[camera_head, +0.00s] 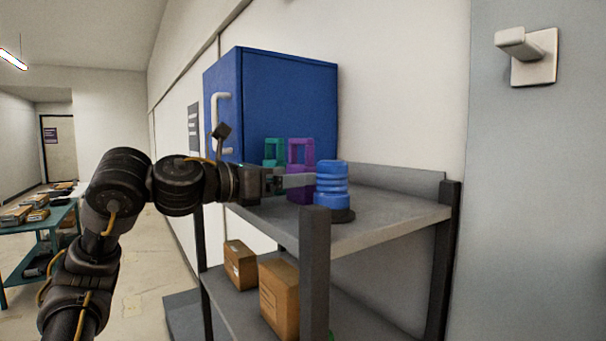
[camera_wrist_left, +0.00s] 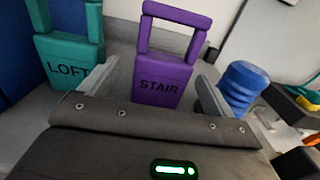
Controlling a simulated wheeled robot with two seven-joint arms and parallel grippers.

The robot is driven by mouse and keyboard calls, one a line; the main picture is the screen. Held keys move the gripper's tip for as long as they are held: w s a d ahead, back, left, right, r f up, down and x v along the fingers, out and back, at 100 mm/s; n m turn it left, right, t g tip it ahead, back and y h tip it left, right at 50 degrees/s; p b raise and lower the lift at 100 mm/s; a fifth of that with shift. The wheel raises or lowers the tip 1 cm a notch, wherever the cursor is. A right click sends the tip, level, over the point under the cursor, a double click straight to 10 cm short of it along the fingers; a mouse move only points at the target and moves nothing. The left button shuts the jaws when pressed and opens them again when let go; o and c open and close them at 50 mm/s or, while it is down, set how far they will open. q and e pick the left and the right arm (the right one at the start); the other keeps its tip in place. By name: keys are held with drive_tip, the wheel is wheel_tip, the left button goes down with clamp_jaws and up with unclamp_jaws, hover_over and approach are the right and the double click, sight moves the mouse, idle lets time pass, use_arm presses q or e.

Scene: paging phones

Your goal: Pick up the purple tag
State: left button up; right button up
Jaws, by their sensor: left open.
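The purple tag (camera_head: 300,170) stands upright on the top shelf of the grey rack, with a loop handle on top. In the left wrist view the purple tag (camera_wrist_left: 158,80) reads "STAIR". My left gripper (camera_head: 295,181) is open at the tag, and a finger hides part of it in the head view. In the left wrist view the fingers (camera_wrist_left: 160,88) lie to either side of the tag's lower body; I cannot tell whether they touch it. The teal tag (camera_wrist_left: 70,62), reading "LOFT", stands to its left; it also shows in the head view (camera_head: 273,150). My right gripper is out of view.
A blue ribbed cylinder (camera_head: 331,180) stands on a dark base, close right of the purple tag. A blue cabinet (camera_head: 285,95) is behind. The rack (camera_head: 395,222) has a front post near my arm and cardboard boxes (camera_head: 279,295) below. The top shelf's right side is clear.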

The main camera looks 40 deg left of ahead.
sight(308, 166)
use_arm(q)
drive_tip(key=shift+w+d+r+p, duration=0.2)
drive_tip(key=shift+w+p, duration=0.15)
drive_tip(key=shift+p, duration=0.15)
drive_tip(key=p+x, duration=0.2)
drive_tip(key=x, duration=0.2)
drive_tip(key=shift+w+d+f, duration=0.1)
drive_tip(key=shift+w+f, duration=0.05)
drive_tip(key=shift+w, duration=0.2)
drive_tip(key=shift+s, duration=0.35)
drive_tip(key=shift+c, duration=1.1)
drive_tip(key=c, duration=0.9)
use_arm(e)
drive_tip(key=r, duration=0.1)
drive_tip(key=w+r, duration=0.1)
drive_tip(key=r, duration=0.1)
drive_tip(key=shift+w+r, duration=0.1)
use_arm(q)
drive_tip(key=shift+r, duration=0.75)
wheel_tip(308, 166, up, 9)
drive_tip(key=shift+f+b, duration=0.25)
drive_tip(key=shift+b, duration=0.35)
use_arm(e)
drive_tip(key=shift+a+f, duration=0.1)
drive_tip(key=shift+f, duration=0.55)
